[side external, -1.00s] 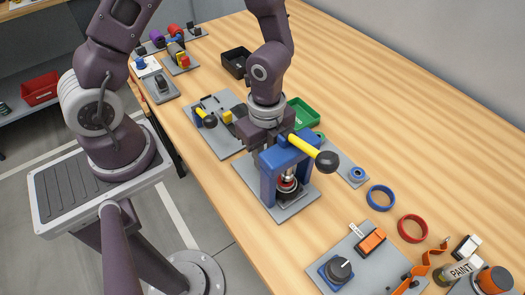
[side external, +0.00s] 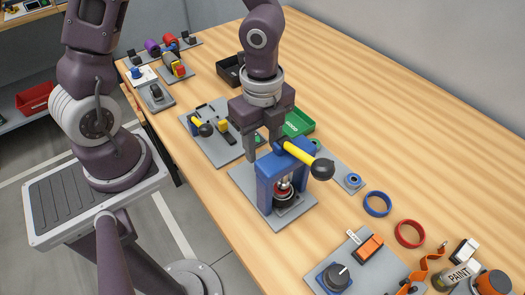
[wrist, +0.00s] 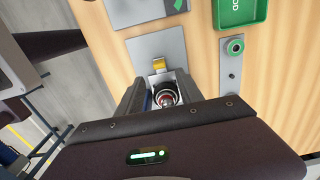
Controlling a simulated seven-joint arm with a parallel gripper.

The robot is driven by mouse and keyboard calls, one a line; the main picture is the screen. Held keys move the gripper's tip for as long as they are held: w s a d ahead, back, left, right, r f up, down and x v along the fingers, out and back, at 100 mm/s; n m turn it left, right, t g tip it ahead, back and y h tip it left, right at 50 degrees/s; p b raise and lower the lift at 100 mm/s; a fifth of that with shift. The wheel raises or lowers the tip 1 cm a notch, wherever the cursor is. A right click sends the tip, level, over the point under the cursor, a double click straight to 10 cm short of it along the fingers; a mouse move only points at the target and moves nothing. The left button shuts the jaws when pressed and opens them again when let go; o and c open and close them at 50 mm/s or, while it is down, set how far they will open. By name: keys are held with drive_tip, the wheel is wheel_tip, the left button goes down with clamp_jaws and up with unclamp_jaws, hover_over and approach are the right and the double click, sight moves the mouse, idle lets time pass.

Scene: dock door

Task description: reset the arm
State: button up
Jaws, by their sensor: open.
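My gripper (side external: 264,148) hangs fingers-down just behind and above the blue press (side external: 268,168), on the side away from the yellow lever's (side external: 298,152) black knob. The gripper is open, with nothing seen between its fingers. The press stands upright on a grey plate (side external: 240,178), with a dark round part with a red and metal centre (side external: 283,193) under its frame. In the wrist view, the fingers (wrist: 160,92) show on either side of that round part (wrist: 165,98). Whether a fingertip touches the press is hard to tell.
A second plate with a yellow black-knobbed lever (side external: 203,127) lies behind the press. A green tray (side external: 300,121) and black bin (side external: 231,75) are nearby. Blue (side external: 377,203) and red (side external: 410,233) rings and a knob panel (side external: 335,276) lie in front.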

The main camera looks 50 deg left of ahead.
drive_tip(key=s+a+r+n+t, duration=0.2)
drive_tip(key=s+r+n, duration=0.3)
drive_tip(key=r+n, duration=0.4)
drive_tip(key=s+a+r+n+t, duration=0.3)
drive_tip(key=s+r+n, duration=0.3)
drive_tip(key=r+n, duration=0.3)
drive_tip(key=shift+a+r+t, duration=0.25)
drive_tip(key=shift+a+t, duration=0.05)
drive_tip(key=shift+a, duration=0.5)
